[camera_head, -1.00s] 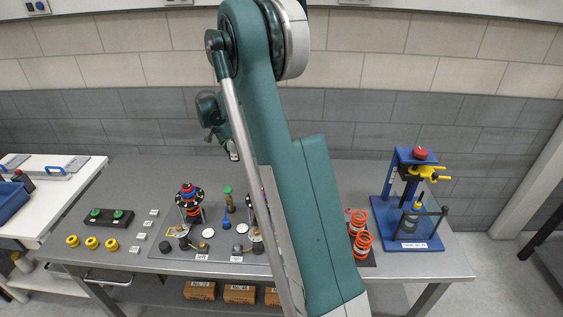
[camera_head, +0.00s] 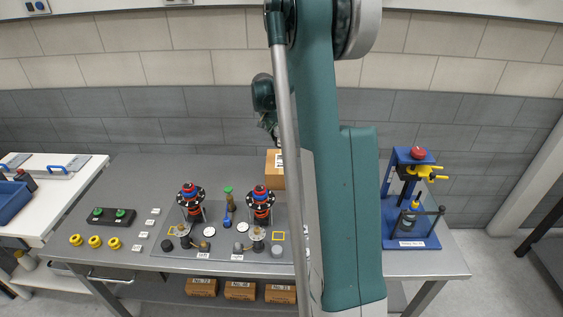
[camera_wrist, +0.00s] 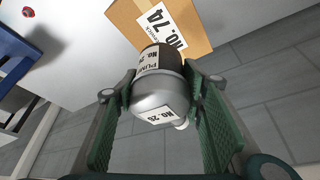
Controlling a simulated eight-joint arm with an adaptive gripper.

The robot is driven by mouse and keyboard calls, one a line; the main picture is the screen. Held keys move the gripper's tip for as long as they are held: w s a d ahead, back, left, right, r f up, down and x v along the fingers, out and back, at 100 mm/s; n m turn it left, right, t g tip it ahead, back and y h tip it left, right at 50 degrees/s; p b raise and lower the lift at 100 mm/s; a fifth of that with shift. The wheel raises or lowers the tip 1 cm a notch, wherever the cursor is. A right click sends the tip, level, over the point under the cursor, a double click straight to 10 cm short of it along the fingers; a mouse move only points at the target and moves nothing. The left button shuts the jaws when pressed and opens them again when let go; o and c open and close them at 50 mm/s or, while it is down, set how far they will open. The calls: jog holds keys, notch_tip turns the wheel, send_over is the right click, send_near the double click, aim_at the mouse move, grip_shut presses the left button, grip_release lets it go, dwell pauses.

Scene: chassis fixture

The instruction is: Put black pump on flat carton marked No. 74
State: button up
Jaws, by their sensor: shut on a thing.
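My gripper (camera_wrist: 157,82) is shut on the pump (camera_wrist: 162,97), which has a black part with a label reading Pump No. 26 and a rounded grey end. Its green fingers press it from both sides. The brown carton marked No. 74 (camera_wrist: 188,22) lies beyond the pump in the wrist view, partly covered by it. I cannot tell the gap between them. In the head view the carton (camera_head: 273,170) is at the back middle of the table, partly hidden by my arm. My gripper (camera_head: 269,128) is above and just left of it; the pump is not clear there.
Two black round fixtures with red and blue tops (camera_head: 190,196) (camera_head: 260,197) stand in front. A blue press (camera_head: 412,200) stands at the right. Yellow rings (camera_head: 95,242) lie at the left. Several cartons (camera_head: 240,291) sit on the lower shelf. My arm hides the table's middle right.

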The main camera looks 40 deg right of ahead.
aim_at(277, 141)
jog(key=shift+f, duration=0.1)
jog(key=shift+f, duration=3.05)
jog(key=shift+f, duration=1.9)
jog(key=shift+f, duration=0.15)
jog(key=o, duration=1.2)
jog(key=shift+r+p, duration=0.25)
jog(key=shift+p, duration=0.05)
jog(key=shift+b+v, duration=0.3)
jog(key=shift+v, duration=5.65)
